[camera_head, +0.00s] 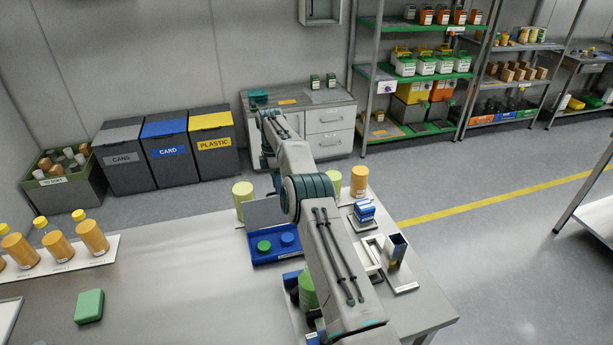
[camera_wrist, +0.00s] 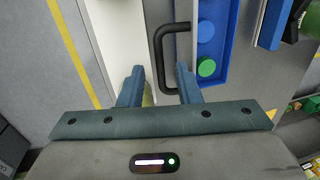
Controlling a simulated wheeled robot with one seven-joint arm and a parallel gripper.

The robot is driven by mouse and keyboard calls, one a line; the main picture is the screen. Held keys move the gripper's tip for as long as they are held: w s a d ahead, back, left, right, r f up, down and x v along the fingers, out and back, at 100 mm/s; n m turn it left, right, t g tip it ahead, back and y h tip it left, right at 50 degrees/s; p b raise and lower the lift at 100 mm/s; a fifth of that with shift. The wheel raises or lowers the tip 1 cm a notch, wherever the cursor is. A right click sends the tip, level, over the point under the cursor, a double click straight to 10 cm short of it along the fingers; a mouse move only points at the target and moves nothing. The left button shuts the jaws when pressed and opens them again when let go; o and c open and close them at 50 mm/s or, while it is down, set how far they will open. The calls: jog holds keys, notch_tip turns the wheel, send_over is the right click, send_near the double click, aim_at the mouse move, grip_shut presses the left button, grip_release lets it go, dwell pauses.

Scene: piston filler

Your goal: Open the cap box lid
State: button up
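The blue cap box (camera_head: 262,258) stands on the table with a green cap (camera_head: 264,246) and a blue cap (camera_head: 287,239) showing inside. Its grey lid (camera_head: 262,212) stands raised at the back of the box, partly hidden by my arm. In the wrist view the box (camera_wrist: 217,80) is right of the lid, whose black handle (camera_wrist: 158,50) faces left. My gripper (camera_wrist: 160,82) is open, its fingers to either side of the handle's near end. Contact with the handle cannot be told. My fingers are hidden in the head view.
Light green jars (camera_head: 242,195) and an orange jar (camera_head: 359,181) stand near the box. A blue stack (camera_head: 364,211) and a metal fixture (camera_head: 397,250) are to the right. Bottles (camera_head: 92,237) and a green block (camera_head: 89,306) are left. The table's left middle is clear.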

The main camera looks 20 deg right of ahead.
jog(key=shift+s+d+r+b, duration=0.2)
jog(key=shift+d+r+b, duration=0.3)
jog(key=shift+b, duration=0.15)
jog(key=s+d+r+b, duration=0.4)
jog(key=s+d+r, duration=0.1)
jog(key=d, duration=0.4)
jog(key=shift+s+r, duration=0.25)
jog(key=shift+r, duration=0.55)
